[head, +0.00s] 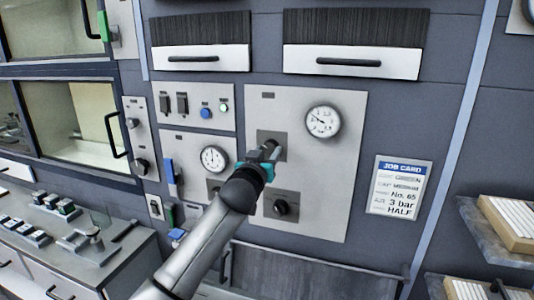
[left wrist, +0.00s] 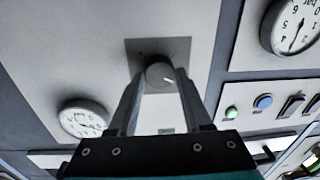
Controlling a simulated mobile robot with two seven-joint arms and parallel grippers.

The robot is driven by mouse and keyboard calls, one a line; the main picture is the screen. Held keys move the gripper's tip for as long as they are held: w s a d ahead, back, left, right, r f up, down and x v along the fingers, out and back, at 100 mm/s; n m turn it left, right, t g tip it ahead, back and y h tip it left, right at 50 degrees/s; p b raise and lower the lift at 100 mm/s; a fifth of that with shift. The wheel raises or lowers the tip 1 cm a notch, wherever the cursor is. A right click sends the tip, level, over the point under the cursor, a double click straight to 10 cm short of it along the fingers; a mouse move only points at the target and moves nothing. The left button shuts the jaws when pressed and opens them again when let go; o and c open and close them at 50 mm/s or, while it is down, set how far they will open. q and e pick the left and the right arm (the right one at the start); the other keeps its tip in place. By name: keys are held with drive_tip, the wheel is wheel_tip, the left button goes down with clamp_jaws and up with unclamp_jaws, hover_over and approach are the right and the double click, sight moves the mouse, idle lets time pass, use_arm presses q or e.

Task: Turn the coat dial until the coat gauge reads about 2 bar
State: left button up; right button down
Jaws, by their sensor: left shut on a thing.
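My left gripper (head: 270,152) reaches up to the large light panel (head: 338,185) and is shut on a dark round dial (left wrist: 158,75) with a white mark. In the head view the gripper mostly hides this dial. A round white gauge (head: 322,121) sits above and right of it on the same panel, its needle pointing to the left and slightly up; it also shows in the left wrist view (left wrist: 83,118). A second dark dial (head: 282,208) is below the gripper, untouched. I cannot read which dial is labelled coat. My right gripper is not in view.
Another gauge (head: 213,159) is on the smaller panel to the left, below switches and a blue button (head: 205,113). A job card (head: 400,187) at the right reads "3 bar". Shelves with trays (head: 505,222) stand far right; a counter (head: 90,245) is at lower left.

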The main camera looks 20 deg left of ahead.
use_arm(q)
clamp_jaws()
